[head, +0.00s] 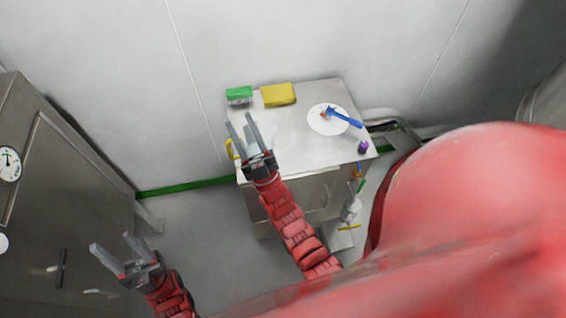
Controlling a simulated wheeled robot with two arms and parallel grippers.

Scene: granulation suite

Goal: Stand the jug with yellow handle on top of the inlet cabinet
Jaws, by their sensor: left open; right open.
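The jug with the yellow handle (231,150) is at the left edge of a steel-topped low cabinet (300,150). Its yellow handle shows left of my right gripper (240,121); the pale body is mostly hidden behind that gripper. My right gripper is open, its fingers over or beside the jug; I cannot tell whether they touch it. My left gripper (114,244) is open and empty, low at the left, in front of a tall grey cabinet (75,190) with a round dial. This may be the inlet cabinet; its top is barely in view.
On the steel top are a green box (239,95), a yellow block (279,95), a white plate (323,126) with a blue-handled tool (345,118) across it, and a small purple item (364,147). Several items hang on its right side. Floor shows between the cabinets.

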